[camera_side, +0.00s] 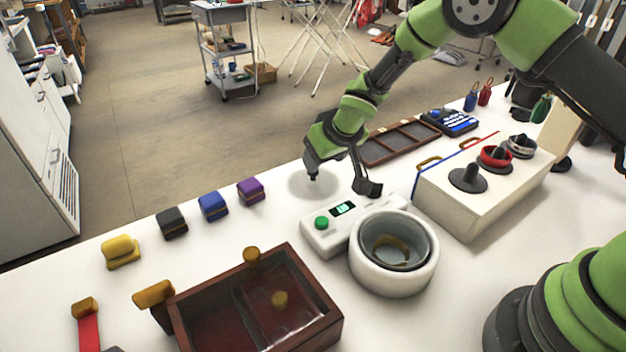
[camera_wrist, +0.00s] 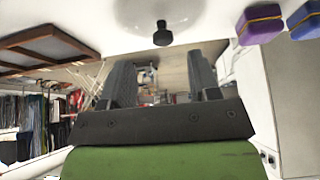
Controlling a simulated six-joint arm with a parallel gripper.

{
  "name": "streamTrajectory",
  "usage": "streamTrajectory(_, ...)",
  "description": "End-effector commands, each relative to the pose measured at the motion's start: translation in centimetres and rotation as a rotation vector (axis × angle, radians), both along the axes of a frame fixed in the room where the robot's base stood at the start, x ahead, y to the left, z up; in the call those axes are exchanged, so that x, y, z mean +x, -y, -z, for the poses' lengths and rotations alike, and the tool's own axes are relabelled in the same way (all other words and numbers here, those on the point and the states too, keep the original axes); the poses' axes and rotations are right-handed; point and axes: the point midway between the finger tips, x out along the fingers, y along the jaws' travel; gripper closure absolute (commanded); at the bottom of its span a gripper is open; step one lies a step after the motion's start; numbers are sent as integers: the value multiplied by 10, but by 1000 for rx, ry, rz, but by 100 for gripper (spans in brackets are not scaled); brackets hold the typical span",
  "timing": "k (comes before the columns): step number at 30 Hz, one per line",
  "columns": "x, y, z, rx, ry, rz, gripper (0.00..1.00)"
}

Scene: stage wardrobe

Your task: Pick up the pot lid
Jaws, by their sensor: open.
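The pot lid (camera_side: 325,188) looks like a pale clear disc lying on the white table in the side view. Its dark knob (camera_wrist: 162,34) shows in the wrist view, centred just beyond the fingertips. My gripper (camera_side: 342,184) is open and empty, its fingers wide apart, above the table beside the lid. In the side view the left finger overlaps the lid's middle, so the exact gap cannot be told. The wrist view shows both fingers of my gripper (camera_wrist: 160,68) with nothing between them.
A white box with a green button (camera_side: 321,222) and a white round holder (camera_side: 392,284) with a grey pot stand close by. Purple (camera_side: 250,191), blue (camera_side: 213,206) and black blocks lie left of the lid. A brown tray (camera_side: 398,143) lies behind.

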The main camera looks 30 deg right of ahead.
Motion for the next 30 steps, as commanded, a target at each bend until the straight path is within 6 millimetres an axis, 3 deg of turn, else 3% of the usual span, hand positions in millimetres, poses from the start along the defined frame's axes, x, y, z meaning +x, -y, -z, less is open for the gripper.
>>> streamTrajectory(15, 28, -4, 44, 1, 0, 3, 44)
streamTrajectory(25, 31, -4, 49, 1, 2, 0, 44)
streamTrajectory(26, 31, -4, 49, 1, 1, 0, 46)
streamTrajectory(30, 31, -4, 49, 1, 1, 0, 78)
